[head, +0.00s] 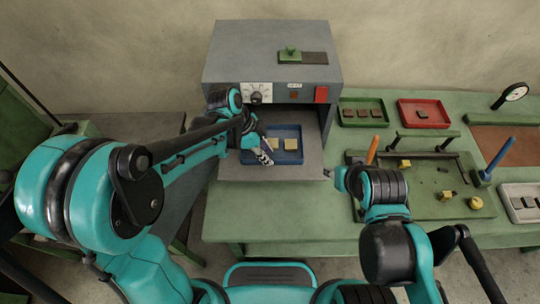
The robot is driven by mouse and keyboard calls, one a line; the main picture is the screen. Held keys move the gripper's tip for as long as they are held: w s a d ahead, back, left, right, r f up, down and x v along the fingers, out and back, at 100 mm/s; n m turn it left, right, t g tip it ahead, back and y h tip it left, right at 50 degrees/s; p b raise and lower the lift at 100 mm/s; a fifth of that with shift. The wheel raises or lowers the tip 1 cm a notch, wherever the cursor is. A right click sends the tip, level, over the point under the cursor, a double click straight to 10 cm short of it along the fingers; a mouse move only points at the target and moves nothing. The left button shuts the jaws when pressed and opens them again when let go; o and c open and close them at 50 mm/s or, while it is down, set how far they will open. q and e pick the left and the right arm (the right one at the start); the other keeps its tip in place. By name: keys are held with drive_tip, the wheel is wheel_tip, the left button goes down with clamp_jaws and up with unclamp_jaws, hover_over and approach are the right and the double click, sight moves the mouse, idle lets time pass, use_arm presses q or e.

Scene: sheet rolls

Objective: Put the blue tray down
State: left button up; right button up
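The blue tray (291,158) sits level at the mouth of the grey oven (222,75), over its grey shelf or lowered door (312,168). It holds pale yellow square pieces. Whether the tray rests on the surface or hangs just above it, I cannot tell. My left gripper (263,151) reaches in from the left, its fingertips at the tray's left front part. It overlaps the rim there, but its grip is too small to make out. My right arm comes in from the lower right. Its gripper end is by the oven's right front edge, and its fingers are not clear.
The green bench (280,226) carries a green tray (363,112) and a red tray (424,113) with dark pieces. A green fixture board (425,190) with yellow blocks and a grey tray (521,201) stand at right. The bench front is clear.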

use_arm(q)
drive_tip(key=p+v, duration=0.2)
drive_tip(key=v, duration=0.7)
drive_tip(key=s+a+r+n+t+y, duration=0.2)
drive_tip(key=s+a+n, duration=0.3)
drive_tip(key=n, duration=0.4)
drive_tip(key=s+a+r+n+t+y, duration=0.1)
drive_tip(key=s+a+n+t+y, duration=0.1)
drive_tip(key=s+a+n+t, duration=0.3)
drive_tip(key=s+a+n, duration=0.1)
drive_tip(key=a+n, duration=0.2)
drive_tip(key=n, duration=0.1)
drive_tip(key=shift+r+y, duration=0.3)
drive_tip(key=shift+r, duration=0.05)
wheel_tip(320, 180, down, 5)
drive_tip(key=b, duration=0.4)
drive_tip(key=shift+s+r+b, duration=0.1)
drive_tip(key=shift+r+b, duration=0.05)
drive_tip(key=shift+b, duration=0.15)
